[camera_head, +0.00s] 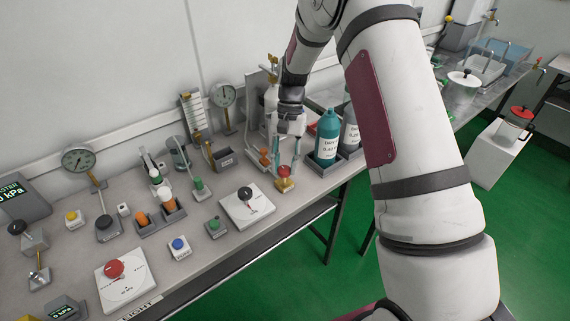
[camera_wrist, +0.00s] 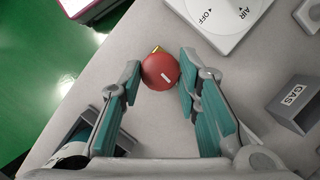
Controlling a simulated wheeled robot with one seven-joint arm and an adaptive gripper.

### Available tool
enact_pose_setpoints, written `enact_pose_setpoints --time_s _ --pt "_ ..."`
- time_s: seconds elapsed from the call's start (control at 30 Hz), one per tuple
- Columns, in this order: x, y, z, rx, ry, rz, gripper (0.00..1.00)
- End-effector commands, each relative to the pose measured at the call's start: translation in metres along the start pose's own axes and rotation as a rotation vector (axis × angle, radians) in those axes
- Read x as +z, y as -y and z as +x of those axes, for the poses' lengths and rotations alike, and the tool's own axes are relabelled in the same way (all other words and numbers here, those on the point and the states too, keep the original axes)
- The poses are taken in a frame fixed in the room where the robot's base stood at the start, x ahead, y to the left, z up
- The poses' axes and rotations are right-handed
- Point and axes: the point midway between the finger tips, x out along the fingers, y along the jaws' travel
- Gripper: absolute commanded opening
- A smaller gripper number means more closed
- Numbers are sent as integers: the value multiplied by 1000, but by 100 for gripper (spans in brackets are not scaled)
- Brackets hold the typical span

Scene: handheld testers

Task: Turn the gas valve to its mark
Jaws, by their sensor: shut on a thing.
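The gas valve is a round red knob on a small brass body (camera_head: 285,184), near the front edge of the bench. In the wrist view the red knob (camera_wrist: 158,66) sits between my fingertips, with a short white stripe on its top. A bit of yellow brass shows at its far edge. My gripper (camera_head: 286,163) points down over the valve, and its teal-padded fingers (camera_wrist: 160,62) close on the knob from both sides. I cannot make out the target mark; the knob and fingers hide most of the body.
A teal bottle (camera_head: 328,135) stands in a rack close to the right of my gripper. A white plate with a dark knob (camera_head: 246,194), labelled AIR and OFF in the wrist view, lies to the left. A grey box labelled GAS (camera_wrist: 293,103) stands nearby. Gauges line the wall.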

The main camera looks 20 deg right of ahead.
Motion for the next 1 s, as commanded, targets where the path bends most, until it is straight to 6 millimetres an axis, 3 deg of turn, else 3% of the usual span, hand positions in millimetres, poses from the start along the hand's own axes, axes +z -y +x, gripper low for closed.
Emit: enact_pose_setpoints --time_s 0.77,0.8,0.87,1.0 --pt "0 0 0 40 0 -96 3" --pt "0 0 0 40 0 -96 35" --pt "0 0 0 40 0 -96 48" --pt "0 1 0 40 0 -95 50"
